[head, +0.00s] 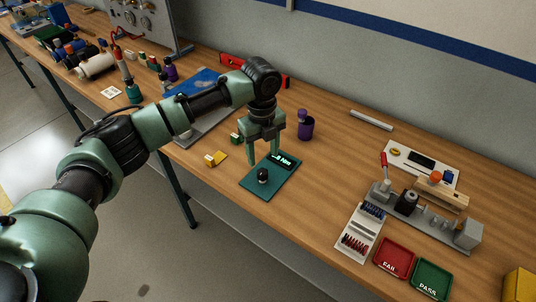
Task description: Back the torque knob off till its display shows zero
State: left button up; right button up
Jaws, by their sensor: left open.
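The torque unit is a flat teal plate (285,188) on the wooden bench near its front edge. Its black knob (263,176) stands on the front left part of the plate. A small dark display (283,160) with lit green characters ending in "Nm" is at the back of the plate; the digits are too small to read surely. I cannot tell how high the fingertips are. My right gripper is not in view.
To the right are a grey fixture (425,218), a bit tray (360,234), and red FAIL (394,258) and green PASS (431,279) trays. Bench right of the plate is clear.

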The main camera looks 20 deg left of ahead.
aim_at(262, 171)
pick_arm(q)
jog(key=shift+w+a, duration=0.15)
jog(key=shift+w, duration=0.25)
jog(key=shift+s+f, duration=0.1)
jog(key=shift+f, duration=0.25)
jog(key=f+p, duration=0.1)
jog(key=s+f, duration=0.1)
jog(key=f, duration=0.1)
jog(key=shift+s+f+p, duration=0.15)
jog(key=shift+s+p, duration=0.05)
jog(key=shift+p, duration=0.15)
jog(key=shift+w+f, duration=0.25)
jog(key=shift+f, duration=0.9)
jog(key=shift+w+f, duration=0.1)
jog(key=shift+f, duration=0.3)
grip_shut()
jog(key=shift+p, duration=0.35)
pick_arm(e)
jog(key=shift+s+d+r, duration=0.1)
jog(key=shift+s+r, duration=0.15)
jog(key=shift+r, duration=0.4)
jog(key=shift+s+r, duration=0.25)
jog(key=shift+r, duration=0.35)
